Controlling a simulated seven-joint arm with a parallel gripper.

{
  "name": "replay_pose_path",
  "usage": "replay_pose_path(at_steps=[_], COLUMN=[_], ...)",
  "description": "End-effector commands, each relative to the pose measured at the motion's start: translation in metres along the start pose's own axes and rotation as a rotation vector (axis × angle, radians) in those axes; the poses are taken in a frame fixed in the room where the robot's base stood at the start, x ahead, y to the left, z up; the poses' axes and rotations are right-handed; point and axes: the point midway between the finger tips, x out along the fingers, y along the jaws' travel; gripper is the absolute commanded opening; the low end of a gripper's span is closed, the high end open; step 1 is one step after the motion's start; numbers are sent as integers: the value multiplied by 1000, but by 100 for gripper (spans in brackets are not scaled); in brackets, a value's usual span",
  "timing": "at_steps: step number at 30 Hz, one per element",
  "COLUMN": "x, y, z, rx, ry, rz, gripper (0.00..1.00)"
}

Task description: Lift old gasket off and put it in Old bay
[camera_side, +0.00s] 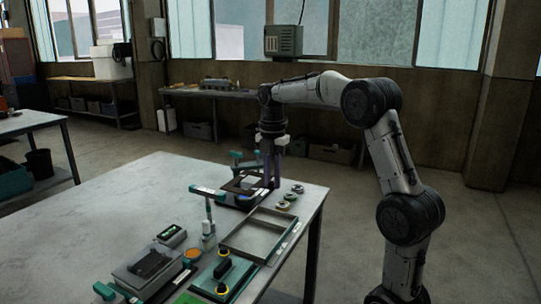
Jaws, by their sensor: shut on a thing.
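My gripper (271,183) points down at the far right part of the table. It is shut on the edge of a thin dark frame-like piece, which looks like the old gasket (233,186). The gasket is over a dark block with a blue part (243,201); I cannot tell whether it touches the block or is just above it. A shallow grey tray with a divider (233,242) lies nearer the camera. Its visible floor looks empty. I cannot read any label that marks the Old bay.
Several small round parts (290,196) lie right of the block. A green-handled tool (208,215) stands left of the tray. The table's left part (110,205) is clear.

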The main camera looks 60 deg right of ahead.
Motion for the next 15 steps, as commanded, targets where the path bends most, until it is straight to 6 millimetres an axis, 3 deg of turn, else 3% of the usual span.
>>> replay_pose_path(at_steps=[1,6,9,15], x=[19,72,92,112], y=[-1,-1,0,0], z=[-1,-1,-1,0], rx=[0,0,0,0], ry=[4,3,2,1], rz=[-6,-5,-2,-1], gripper=[0,0,0,0])
